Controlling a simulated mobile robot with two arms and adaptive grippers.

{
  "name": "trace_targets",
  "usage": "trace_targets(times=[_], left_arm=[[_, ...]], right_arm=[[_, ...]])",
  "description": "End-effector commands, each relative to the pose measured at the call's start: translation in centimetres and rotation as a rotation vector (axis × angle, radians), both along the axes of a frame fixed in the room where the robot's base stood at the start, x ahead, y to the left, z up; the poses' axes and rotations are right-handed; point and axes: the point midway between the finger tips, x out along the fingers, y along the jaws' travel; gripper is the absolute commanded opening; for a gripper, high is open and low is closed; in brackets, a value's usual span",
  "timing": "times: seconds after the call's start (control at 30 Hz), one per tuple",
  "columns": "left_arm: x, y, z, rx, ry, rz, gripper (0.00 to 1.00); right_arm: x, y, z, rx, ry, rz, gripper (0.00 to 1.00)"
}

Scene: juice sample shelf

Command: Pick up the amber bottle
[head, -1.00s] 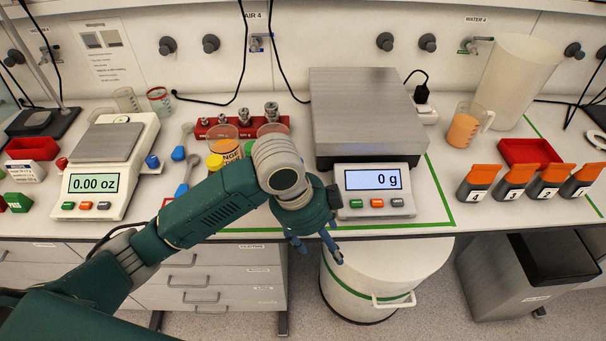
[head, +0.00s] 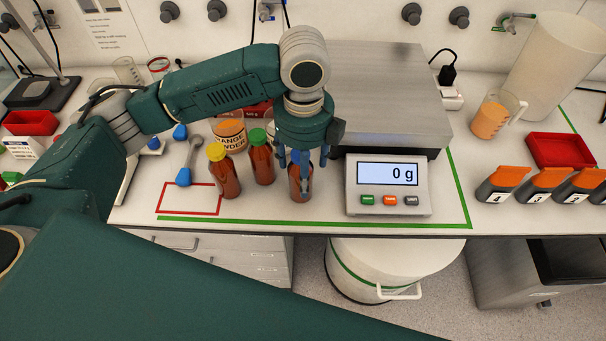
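Three amber-brown bottles stand upright near the bench's front edge. One has a yellow cap (head: 223,172), one a green cap (head: 261,162), and the third amber bottle (head: 300,187) has its top hidden by my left gripper. My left gripper (head: 304,160) points down over this third bottle, its blue fingers spread around and in front of the upper part. The fingers look wider apart than the bottle, and I see no clear grip on it. My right gripper is not in view.
A scale reading 0 g (head: 388,187) stands close to the right of the third bottle. An orange powder tub (head: 230,131) is behind the bottles. A red outlined rectangle (head: 174,211) lies left of them. A white bin (head: 385,262) stands below the bench.

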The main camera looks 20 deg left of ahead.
Motion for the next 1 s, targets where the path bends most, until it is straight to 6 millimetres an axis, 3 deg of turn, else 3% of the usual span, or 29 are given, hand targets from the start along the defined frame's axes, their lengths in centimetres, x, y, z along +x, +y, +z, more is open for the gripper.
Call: trace_targets(times=[0.2,0.37,0.6,0.9,1.0], left_arm=[[0.0,0.0,-2.5,0.0,0.001,0.002,0.66],[0.0,0.1,-3.8,0.0,0.003,0.003,0.66],[0.2,0.2,-7.3,0.0,0.0,0.003,0.66],[0.2,0.2,-7.9,-0.001,-0.002,0.001,0.66],[0.2,0.2,-7.9,-0.001,-0.002,0.001,0.46]], right_arm=[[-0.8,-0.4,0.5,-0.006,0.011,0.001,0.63],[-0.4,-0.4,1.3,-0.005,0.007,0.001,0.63],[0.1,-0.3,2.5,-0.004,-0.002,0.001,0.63],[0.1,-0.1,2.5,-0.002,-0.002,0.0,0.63],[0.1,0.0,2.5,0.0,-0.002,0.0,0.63]])
